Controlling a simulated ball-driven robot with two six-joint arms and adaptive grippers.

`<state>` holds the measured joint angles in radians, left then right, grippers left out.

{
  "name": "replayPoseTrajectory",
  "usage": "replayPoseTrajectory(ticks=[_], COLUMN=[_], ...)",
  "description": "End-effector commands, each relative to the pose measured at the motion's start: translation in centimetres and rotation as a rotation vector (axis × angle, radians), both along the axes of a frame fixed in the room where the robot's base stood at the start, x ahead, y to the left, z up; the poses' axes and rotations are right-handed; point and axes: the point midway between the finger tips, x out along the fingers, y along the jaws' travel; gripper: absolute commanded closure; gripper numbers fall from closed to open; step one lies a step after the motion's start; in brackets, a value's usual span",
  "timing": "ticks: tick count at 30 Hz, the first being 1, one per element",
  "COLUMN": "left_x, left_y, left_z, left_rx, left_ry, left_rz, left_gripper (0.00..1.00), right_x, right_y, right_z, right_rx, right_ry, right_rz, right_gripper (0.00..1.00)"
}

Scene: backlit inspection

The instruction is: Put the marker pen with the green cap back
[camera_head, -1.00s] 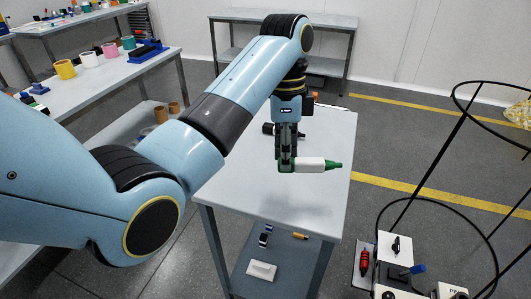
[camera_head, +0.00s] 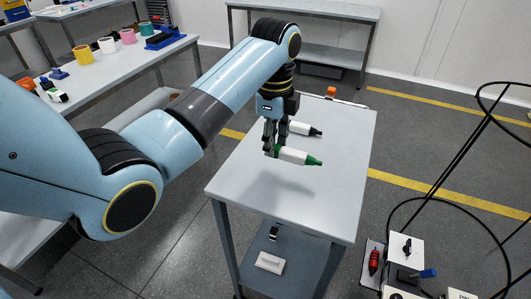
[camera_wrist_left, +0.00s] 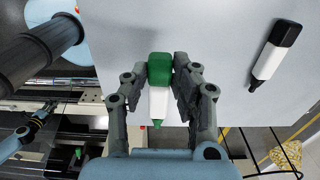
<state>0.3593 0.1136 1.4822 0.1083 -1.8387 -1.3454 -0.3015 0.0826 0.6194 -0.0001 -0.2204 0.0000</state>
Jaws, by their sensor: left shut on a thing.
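The marker pen with the green cap (camera_head: 293,155) has a white body with green at both ends. My left gripper (camera_head: 269,151) is shut on one green end and holds the pen roughly level above the small grey table (camera_head: 330,205). In the left wrist view the pen (camera_wrist_left: 159,100) sits between the fingers of my left gripper (camera_wrist_left: 161,75). A white marker pen with a black cap (camera_head: 303,129) lies on the table behind it. It also shows at the right in the left wrist view (camera_wrist_left: 275,56). A small dark gripper-like shape at the left there may be my right gripper; its jaws are unclear.
A side table (camera_head: 110,75) at the left bears several coloured cups and a blue rack (camera_head: 167,38). An orange object (camera_head: 331,91) is at the small table's far edge. A black wire frame (camera_head: 450,160) stands at the right. The small table's front is clear.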

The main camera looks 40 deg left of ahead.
Motion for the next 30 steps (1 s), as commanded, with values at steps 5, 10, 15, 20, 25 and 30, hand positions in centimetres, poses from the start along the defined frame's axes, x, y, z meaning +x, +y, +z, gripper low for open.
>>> replayPoseTrajectory(ticks=[5,10,15,20,25,30], left_x=[0.8,1.0,0.9,1.0,0.9,0.9], left_y=[2.8,3.4,3.4,3.4,3.3,3.3], left_z=[-1.8,-2.9,-4.9,-5.7,-5.8,-5.8], left_rx=[0.0,-0.004,-0.003,-0.002,-0.002,-0.002], left_ry=[0.001,0.002,0.003,0.0,0.001,0.001], left_rz=[0.0,0.0,-0.001,-0.001,-0.001,-0.001], left_gripper=[0.99,0.99,0.99,0.99,0.69,0.51], right_x=[0.0,0.1,0.1,0.2,0.2,0.2], right_y=[0.0,0.0,0.1,0.1,0.3,0.5], right_z=[0.0,0.1,1.1,1.3,1.2,1.2], right_rx=[0.0,0.0,0.001,0.001,0.003,0.005], right_ry=[-0.001,-0.001,-0.002,-0.003,-0.003,-0.004], right_rz=[0.0,0.0,0.0,-0.001,-0.001,-0.001], right_gripper=[1.0,1.0,1.0,1.0,1.0,1.0])
